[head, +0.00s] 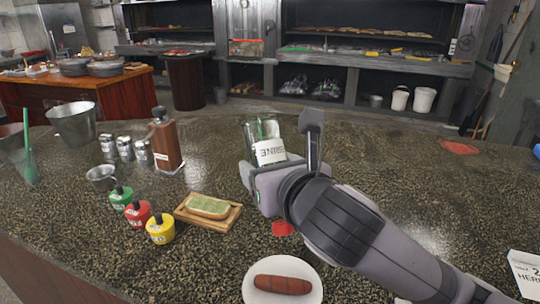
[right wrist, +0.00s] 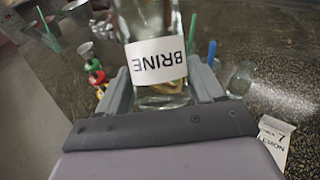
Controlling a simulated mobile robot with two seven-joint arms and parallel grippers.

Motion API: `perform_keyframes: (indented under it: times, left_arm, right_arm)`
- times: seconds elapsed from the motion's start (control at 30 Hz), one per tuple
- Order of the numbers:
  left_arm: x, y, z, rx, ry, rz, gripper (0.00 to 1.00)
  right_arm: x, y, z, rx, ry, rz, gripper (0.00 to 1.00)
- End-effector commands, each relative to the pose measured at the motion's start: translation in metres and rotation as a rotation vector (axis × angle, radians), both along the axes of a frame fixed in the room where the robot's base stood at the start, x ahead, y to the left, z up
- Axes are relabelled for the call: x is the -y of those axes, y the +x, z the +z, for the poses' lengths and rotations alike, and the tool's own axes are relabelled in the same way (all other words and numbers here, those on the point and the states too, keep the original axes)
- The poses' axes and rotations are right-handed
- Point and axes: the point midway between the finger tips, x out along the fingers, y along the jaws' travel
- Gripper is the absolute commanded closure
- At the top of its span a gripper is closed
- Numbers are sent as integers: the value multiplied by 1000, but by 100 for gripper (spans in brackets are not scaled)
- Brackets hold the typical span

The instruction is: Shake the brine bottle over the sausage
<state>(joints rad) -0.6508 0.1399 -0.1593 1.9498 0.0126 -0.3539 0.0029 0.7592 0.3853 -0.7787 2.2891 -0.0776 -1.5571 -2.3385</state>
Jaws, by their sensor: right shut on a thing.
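The brine bottle (head: 269,150) is clear glass with a white BRINE label. My right gripper (head: 285,165) is shut on it and holds it above the counter, behind the sausage plate. In the right wrist view the bottle (right wrist: 158,60) sits between the two fingers of my right gripper (right wrist: 170,85), with its label reading upside down. The sausage (head: 282,284) is brown and lies on a white plate (head: 255,292) at the counter's front edge, below and in front of the gripper. My left gripper is not in view.
A bread slice with green spread lies on a wooden board (head: 236,217). Green, red and yellow (head: 160,229) sauce pots stand to its left. A brown bottle (head: 165,140), metal shakers and a metal bucket (head: 75,123) stand farther back. A white card (head: 524,270) is at the right.

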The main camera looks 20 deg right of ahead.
Motion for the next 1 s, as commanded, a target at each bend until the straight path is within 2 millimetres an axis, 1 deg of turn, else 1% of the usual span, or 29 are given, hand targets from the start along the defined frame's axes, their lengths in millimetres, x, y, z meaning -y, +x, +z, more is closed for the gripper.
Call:
perform_keyframes:
  times: [0.03,0.37,0.4,0.5,0.63,0.8,1.0]
  left_arm:
    - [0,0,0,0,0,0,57]
    - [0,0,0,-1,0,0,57]
    - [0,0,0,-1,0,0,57]
    - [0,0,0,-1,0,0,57]
    - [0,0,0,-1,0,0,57]
    - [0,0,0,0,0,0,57]
    - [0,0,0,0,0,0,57]
  right_arm:
    - [0,0,-7,-2,0,-1,55]
    - [1,0,-51,-3,-1,-2,55]
    - [0,1,-42,8,2,-1,55]
    - [0,0,-27,11,3,0,55]
    - [0,0,-13,9,3,0,55]
    - [0,0,-6,5,2,0,55]
    - [0,0,-6,3,1,0,55]
